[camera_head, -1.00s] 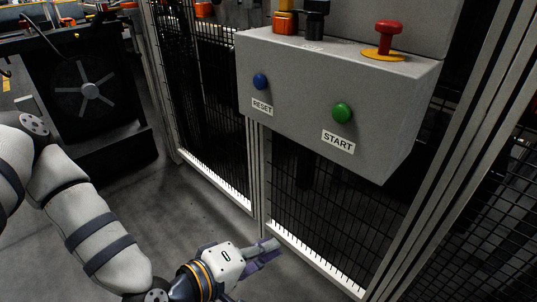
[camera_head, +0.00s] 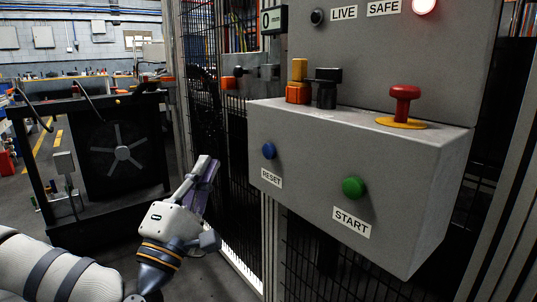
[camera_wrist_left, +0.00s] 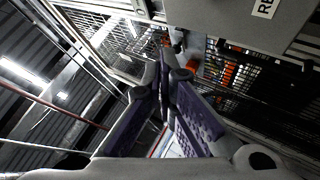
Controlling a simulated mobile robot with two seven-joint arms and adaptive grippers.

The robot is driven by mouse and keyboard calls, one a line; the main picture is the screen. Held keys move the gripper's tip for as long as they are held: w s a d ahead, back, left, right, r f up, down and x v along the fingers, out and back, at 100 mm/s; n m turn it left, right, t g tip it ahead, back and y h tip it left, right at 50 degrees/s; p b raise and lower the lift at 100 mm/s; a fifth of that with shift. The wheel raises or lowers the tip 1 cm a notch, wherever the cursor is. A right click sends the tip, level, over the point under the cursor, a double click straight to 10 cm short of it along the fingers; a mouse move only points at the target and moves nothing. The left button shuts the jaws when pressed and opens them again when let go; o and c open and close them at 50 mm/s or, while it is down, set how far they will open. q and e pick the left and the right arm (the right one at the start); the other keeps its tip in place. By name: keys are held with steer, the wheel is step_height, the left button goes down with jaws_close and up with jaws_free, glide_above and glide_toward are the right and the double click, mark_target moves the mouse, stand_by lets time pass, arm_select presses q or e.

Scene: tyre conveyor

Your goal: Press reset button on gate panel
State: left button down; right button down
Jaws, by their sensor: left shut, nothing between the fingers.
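The blue reset button (camera_head: 269,151) is on the front face of the grey gate panel (camera_head: 320,190), above a RESET label (camera_head: 271,178). My left gripper (camera_head: 207,165) is left of the button and apart from it, its fingers pointing up, shut and empty. In the left wrist view the purple-padded fingers (camera_wrist_left: 163,75) come together at the tips. Part of the grey panel (camera_wrist_left: 262,20) and a cut-off label show at the upper right there; the blue button is not visible in that view. My right gripper is not in view.
A green START button (camera_head: 353,187) is right of the reset button. Mesh fencing (camera_head: 207,110) stands behind my gripper. A dark fan unit (camera_head: 120,152) is at the left.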

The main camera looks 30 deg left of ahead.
mark_target(269, 151)
arm_select(q)
steer(key=shift+w, duration=0.1)
steer(key=w+d+b, duration=0.2)
steer(key=w+d, duration=0.1)
steer(key=w, duration=0.5)
steer(key=shift+d+b, duration=0.25)
steer(key=shift+b, duration=0.15)
steer(key=shift+w, duration=0.15)
stand_by(1.0)
steer(key=shift+w+d, duration=0.15)
steer(key=shift+w, duration=0.1)
steer(key=shift+w+d, duration=0.15)
steer(key=shift+w, duration=0.25)
stand_by(0.7)
steer(key=shift+s+a, duration=0.3)
steer(key=shift+s, duration=0.5)
